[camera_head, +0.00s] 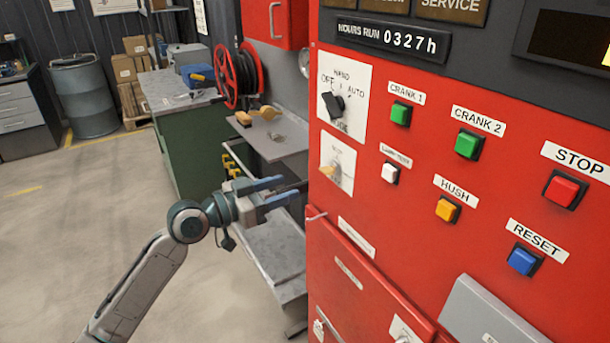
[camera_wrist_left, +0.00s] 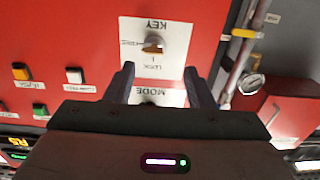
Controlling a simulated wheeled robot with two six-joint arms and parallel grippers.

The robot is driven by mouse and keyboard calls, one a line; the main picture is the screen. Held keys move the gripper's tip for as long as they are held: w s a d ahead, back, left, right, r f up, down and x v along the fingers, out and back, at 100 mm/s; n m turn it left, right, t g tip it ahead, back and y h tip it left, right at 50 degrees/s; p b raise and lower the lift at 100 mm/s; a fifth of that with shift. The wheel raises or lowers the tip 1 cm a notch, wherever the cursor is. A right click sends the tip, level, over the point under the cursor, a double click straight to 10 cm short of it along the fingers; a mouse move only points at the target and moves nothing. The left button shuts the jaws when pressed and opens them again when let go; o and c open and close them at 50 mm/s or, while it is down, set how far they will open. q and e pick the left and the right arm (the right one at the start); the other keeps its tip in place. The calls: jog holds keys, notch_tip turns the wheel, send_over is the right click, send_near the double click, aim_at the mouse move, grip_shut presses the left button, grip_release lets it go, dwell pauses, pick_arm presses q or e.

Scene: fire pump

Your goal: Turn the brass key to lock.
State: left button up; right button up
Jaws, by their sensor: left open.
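The brass key (camera_wrist_left: 153,44) sits in a lock on a white plate labelled KEY (camera_wrist_left: 172,28), which appears upside down in the left wrist view. In the head view the key plate (camera_head: 337,163) is on the red panel below the mode switch (camera_head: 335,104); the key is hard to make out there. My left gripper (camera_head: 290,189) is open and empty, left of the panel, with its fingers pointing towards it. In the left wrist view its fingertips (camera_wrist_left: 159,71) are spread apart, with the key beyond the gap between them. The exact distance to the key is unclear.
Push buttons, including the white button (camera_head: 390,173) and yellow button (camera_head: 447,209), are right of the key plate. A red cabinet door (camera_head: 365,275) lies below. A grey shelf (camera_head: 277,136) and hose reel (camera_head: 238,75) stand behind my gripper.

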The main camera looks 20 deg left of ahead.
aim_at(322, 172)
pick_arm(q)
jog(key=p+x, duration=0.1)
jog(key=x, duration=0.2)
jog(key=r+p+x, duration=0.1)
jog(key=p+x, duration=0.1)
jog(key=x, duration=0.1)
jog(key=p+x, duration=0.1)
jog(key=x, duration=0.2)
jog(key=shift+s+d+r, duration=0.15)
jog(key=shift+d+r, duration=0.15)
jog(key=shift+d, duration=0.1)
jog(key=shift+w+d+f, duration=0.1)
jog(key=shift+w+d, duration=0.2)
jog(key=c, duration=1)
